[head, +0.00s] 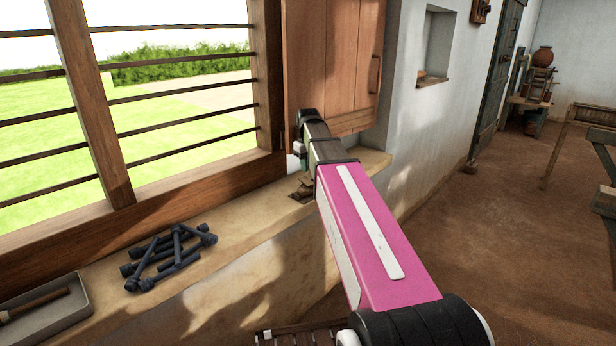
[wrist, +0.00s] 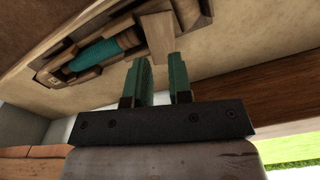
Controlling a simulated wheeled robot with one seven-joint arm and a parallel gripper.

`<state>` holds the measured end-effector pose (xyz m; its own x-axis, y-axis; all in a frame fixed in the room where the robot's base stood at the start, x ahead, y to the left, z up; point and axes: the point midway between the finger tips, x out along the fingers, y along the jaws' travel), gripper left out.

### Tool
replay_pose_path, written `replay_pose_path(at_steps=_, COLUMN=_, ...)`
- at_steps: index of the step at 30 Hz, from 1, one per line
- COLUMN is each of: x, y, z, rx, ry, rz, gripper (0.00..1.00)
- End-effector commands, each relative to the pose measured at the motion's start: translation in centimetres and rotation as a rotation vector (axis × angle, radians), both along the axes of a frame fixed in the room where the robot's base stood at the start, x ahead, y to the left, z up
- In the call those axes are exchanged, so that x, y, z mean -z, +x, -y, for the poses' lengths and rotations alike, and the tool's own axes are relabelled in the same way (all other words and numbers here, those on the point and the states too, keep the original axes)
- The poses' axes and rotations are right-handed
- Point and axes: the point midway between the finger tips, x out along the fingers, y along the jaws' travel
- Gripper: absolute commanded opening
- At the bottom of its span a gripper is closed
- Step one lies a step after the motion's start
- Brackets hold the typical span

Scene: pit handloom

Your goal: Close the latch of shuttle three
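A wooden shuttle (wrist: 85,62) with a teal wound bobbin (wrist: 105,50) in its slot lies on the plastered sill in the wrist view. A pale wooden block (wrist: 158,36), which looks like its latch, sticks out at an angle to the shuttle body. My gripper (wrist: 162,75) has two green fingers with a gap between them and nothing held. Their tips point at the block's near end; whether they touch it I cannot tell. In the head view, brown wooden parts (head: 303,190) show on the sill, partly hidden by my arm. No number is readable.
A barred window (head: 130,100) and a wooden shutter (head: 335,60) stand close beside my arm. Dark blue bobbins (head: 165,258) lie piled on the sill (head: 240,222), and a grey tray (head: 45,315) is at far left. The earth floor to the right is mostly clear.

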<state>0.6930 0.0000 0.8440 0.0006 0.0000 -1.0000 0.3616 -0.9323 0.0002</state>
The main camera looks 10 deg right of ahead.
Motion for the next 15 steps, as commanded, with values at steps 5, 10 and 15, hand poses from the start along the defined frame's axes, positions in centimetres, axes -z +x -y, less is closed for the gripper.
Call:
replay_pose_path(at_steps=5, x=-3.0, y=0.1, z=0.0, rx=0.0, ry=0.0, rz=0.001, gripper=0.2)
replay_pose_path(at_steps=10, x=-4.8, y=0.1, z=0.0, rx=0.0, ry=0.0, rz=0.001, gripper=0.2)
replay_pose_path(at_steps=15, x=-5.4, y=0.0, z=0.0, rx=0.0, ry=0.0, rz=-0.001, gripper=0.2)
